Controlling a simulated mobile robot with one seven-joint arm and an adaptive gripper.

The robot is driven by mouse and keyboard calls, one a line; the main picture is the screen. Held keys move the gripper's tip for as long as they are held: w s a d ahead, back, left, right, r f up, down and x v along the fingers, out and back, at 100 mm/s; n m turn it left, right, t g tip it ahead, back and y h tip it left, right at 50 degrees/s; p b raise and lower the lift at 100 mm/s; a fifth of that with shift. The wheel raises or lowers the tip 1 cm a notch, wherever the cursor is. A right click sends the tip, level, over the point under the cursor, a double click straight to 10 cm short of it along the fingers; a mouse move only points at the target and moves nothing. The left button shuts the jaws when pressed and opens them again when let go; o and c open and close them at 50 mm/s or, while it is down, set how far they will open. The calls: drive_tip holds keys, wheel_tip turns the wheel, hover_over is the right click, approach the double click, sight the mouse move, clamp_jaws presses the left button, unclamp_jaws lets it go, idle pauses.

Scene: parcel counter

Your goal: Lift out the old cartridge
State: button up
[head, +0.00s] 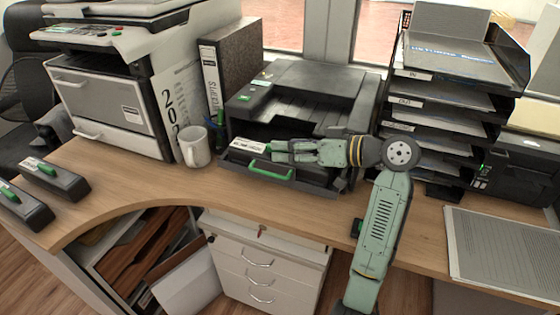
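A black printer (335,82) stands in the middle of the desk with its front opened. A cartridge with a white label (247,145) and a bit of green shows in the opening; the rest of it is hidden by the printer and my gripper. My gripper (275,152) reaches in from the right, level, its fingertips at the green end beside the label. I cannot tell whether the fingers touch or grip it. The lowered front flap has a green handle (270,172). Two dark cartridges with green tabs, one (58,180) and another (22,210), lie on the desk's left end.
A white mug (195,147) and a binder (212,85) stand close left of the printer. A large copier (110,100) is farther left. A stack of paper trays (440,105) stands right. The desk between mug and left cartridges is clear.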

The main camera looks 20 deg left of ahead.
drive_tip(key=shift+f, duration=0.15)
clamp_jaws()
idle(0.4)
